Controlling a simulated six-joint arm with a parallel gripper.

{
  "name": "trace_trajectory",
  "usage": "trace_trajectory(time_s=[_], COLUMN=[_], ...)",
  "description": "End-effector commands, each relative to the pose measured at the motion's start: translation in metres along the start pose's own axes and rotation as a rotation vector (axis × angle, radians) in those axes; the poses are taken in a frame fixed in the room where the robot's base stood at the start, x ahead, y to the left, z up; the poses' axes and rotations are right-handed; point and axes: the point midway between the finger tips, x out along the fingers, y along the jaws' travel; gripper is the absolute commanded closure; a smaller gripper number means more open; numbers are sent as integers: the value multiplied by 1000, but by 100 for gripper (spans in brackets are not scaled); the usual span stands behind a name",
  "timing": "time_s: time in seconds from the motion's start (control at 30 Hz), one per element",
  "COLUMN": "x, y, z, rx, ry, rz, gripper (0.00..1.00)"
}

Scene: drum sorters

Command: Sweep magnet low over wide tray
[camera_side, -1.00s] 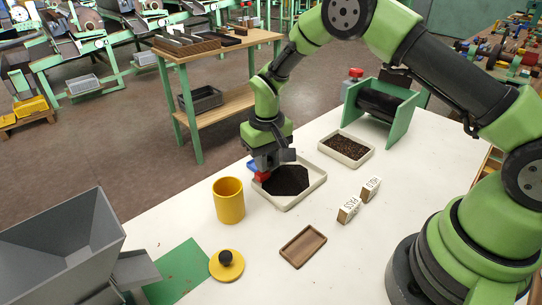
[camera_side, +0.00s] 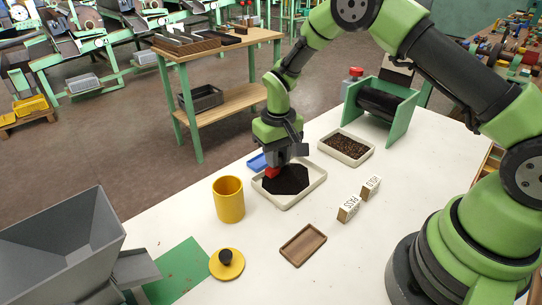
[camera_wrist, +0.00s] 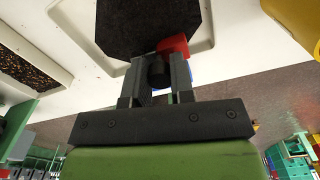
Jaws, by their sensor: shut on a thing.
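The wide tray (camera_side: 316,184) is cream-coloured and holds a bed of dark granules; it also shows in the wrist view (camera_wrist: 203,45). My gripper (camera_side: 274,160) is shut on the magnet (camera_side: 272,172), whose red part shows below the fingers. In the wrist view my gripper (camera_wrist: 157,75) has a dark round piece between its fingers, with the red magnet (camera_wrist: 174,45) beyond it. The magnet is low over the tray, at the edge of the dark bed. I cannot tell whether it touches the granules.
A smaller tray of brown mixed grains (camera_side: 368,160) and a green-framed drum (camera_side: 382,105) stand right. A yellow canister (camera_side: 229,200), its lid (camera_side: 226,264), a wooden tray (camera_side: 303,245) and a PASS block (camera_side: 349,209) stand in front.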

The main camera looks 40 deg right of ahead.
Motion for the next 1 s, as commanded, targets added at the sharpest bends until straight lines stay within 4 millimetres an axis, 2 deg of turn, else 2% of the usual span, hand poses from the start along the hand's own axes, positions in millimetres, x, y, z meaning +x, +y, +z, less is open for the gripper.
trace_trajectory(time_s=[0.7, 1.0], x=[0, 0], y=[45, 54], z=[4, 5], rx=[3, 1], ry=[1, 1], rz=[0, 0], gripper=[100, 100])
